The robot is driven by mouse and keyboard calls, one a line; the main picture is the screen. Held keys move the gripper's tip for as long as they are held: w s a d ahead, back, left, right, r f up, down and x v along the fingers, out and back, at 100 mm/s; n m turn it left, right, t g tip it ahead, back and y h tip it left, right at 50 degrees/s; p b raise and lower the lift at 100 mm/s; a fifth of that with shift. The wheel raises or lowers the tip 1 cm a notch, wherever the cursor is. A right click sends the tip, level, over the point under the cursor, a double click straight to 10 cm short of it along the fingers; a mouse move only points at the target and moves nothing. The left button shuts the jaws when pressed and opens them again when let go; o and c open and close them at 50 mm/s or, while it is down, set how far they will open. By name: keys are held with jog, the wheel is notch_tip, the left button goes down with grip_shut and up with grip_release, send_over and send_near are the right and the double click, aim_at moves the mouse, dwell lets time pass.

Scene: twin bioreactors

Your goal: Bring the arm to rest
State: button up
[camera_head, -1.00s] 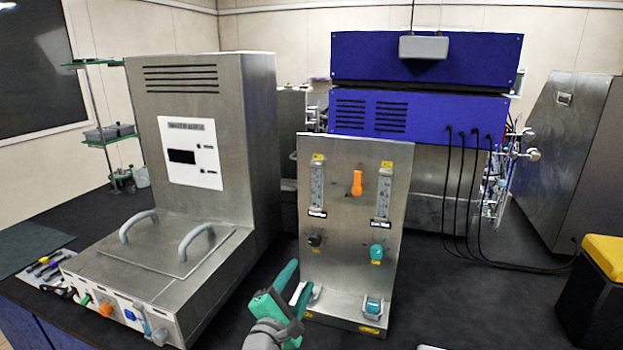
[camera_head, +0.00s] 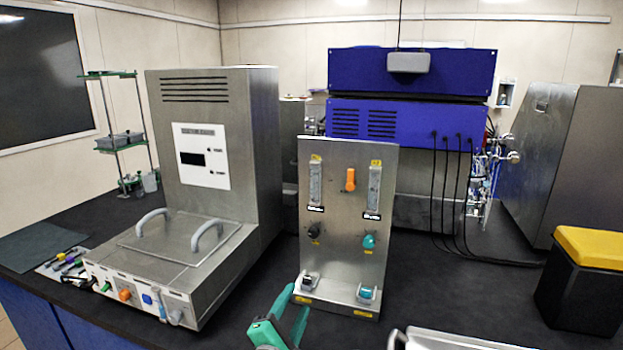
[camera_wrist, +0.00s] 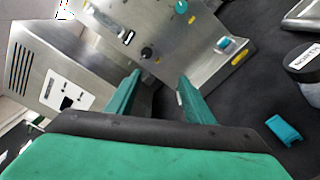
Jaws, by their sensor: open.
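My gripper (camera_head: 290,316) is at the bottom middle of the head view, in front of the lower left of the steel flow panel (camera_head: 335,262). Its two green fingers are apart with nothing between them. In the wrist view my gripper (camera_wrist: 160,92) also shows open, its fingers pointing toward the panel (camera_wrist: 180,50). The panel stands upright with two flow tubes, an orange knob (camera_head: 350,180), a black knob (camera_head: 314,230) and a teal knob (camera_head: 369,241). I cannot tell whether the fingers touch the panel's base.
A steel unit (camera_head: 262,150) with two handles stands left. A blue-topped bioreactor (camera_head: 400,118) with hanging cables is behind. A black bin with a yellow lid (camera_head: 592,247) is right. A labelled jar (camera_wrist: 305,75) and a teal piece (camera_wrist: 284,130) lie near my gripper.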

jog(key=s+a+f+m+g+y, duration=0.15)
jog(key=s+f+m+y, duration=0.55)
jog(key=s+f, duration=1.5)
jog(key=s+d+m+h, duration=0.1)
jog(key=s+d+m, duration=0.1)
jog(key=s+m, duration=0.5)
jog(key=s+d+r+m+h, duration=0.1)
jog(key=s+d+m, duration=0.2)
jog(key=s, duration=1.7)
jog(key=m, duration=0.3)
jog(key=shift+d+r+m, duration=0.25)
jog(key=shift+r+m, duration=0.05)
jog(key=shift+m, duration=0.1)
jog(key=c, duration=0.4)
jog(key=shift+w, duration=0.15)
